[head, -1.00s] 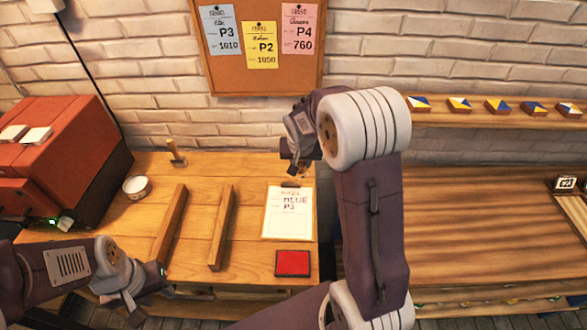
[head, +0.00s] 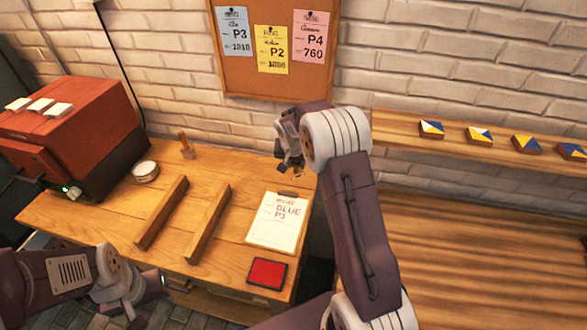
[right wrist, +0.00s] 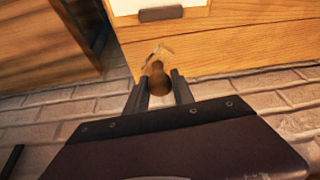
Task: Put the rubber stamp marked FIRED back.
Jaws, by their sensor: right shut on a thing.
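A stamp with a rounded wooden handle (right wrist: 157,78) is between the fingers of my right gripper (right wrist: 160,84) in the right wrist view. The fingers are shut on the handle. In the head view my right gripper (head: 290,166) is over the back right of the wooden table, beyond the clipboard, and the stamp is mostly hidden there. No FIRED marking is readable. Another wooden-handled piece (head: 187,146) stands upright at the table's back edge. My left gripper (head: 132,306) is low at the front left, apart from the table's objects; its jaws are unclear.
A clipboard with a sheet reading BLUE P3 (head: 276,222) lies on the table, with a red pad (head: 267,273) in front. Two wooden bars (head: 208,224) and a round white container (head: 145,171) are further left, near the red kiln-like box (head: 75,125). A shelf (head: 470,128) holds painted tiles.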

